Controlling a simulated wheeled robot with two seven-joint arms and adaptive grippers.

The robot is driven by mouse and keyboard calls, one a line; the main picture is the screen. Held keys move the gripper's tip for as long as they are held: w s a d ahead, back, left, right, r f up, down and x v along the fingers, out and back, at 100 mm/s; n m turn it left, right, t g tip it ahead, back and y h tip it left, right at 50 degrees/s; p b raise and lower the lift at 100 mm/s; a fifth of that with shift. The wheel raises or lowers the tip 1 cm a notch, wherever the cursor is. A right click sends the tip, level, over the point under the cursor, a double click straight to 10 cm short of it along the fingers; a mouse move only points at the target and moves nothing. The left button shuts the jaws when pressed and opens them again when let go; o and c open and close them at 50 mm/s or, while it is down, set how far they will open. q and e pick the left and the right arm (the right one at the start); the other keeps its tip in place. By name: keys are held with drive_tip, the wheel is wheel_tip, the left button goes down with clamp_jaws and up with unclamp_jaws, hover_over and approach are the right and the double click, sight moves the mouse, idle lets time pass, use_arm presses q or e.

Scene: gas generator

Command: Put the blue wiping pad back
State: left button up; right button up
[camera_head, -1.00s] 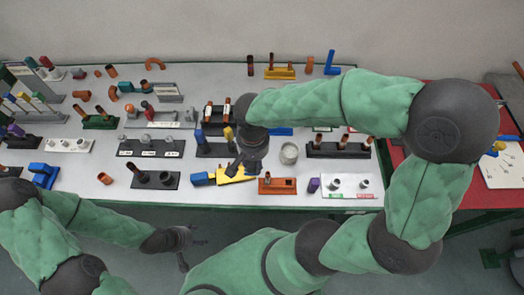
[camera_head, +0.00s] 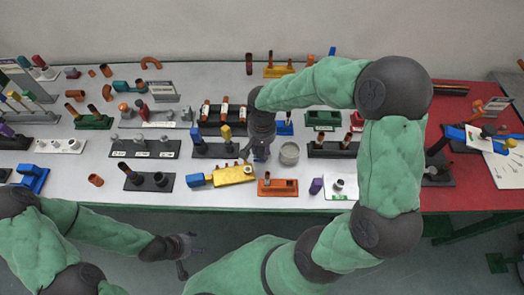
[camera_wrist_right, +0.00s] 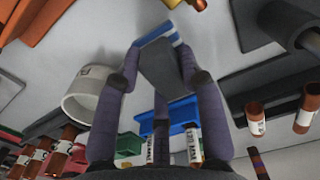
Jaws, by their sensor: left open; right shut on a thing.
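The blue wiping pad (camera_wrist_right: 162,60), grey-faced with a blue and white edge, is between the fingers of my right gripper (camera_wrist_right: 158,68) in the right wrist view. My right gripper (camera_head: 256,154) is shut on it over the middle of the white table in the head view, where the pad is mostly hidden. A blue base (camera_head: 285,129) stands just behind and right of this gripper; a blue tray-like thing also shows beyond the fingers in the wrist view (camera_wrist_right: 183,114). My left gripper (camera_head: 183,256) is open and empty in front of the table.
A grey-white ring-shaped cup (camera_head: 289,153) stands right of my right gripper, close by. A yellow and blue block (camera_head: 233,174) lies to its front left, an orange base (camera_head: 277,187) in front. Black racks (camera_head: 333,150) flank the spot. A red table (camera_head: 488,188) adjoins on the right.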

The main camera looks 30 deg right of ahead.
drive_tip(key=shift+f, duration=0.45)
drive_tip(key=shift+f, duration=0.15)
drive_tip(key=o, duration=1)
drive_tip(key=shift+r, duration=0.2)
wheel_tip(320, 180, up, 12)
drive_tip(key=p, duration=0.4)
drive_tip(key=shift+f, duration=0.1)
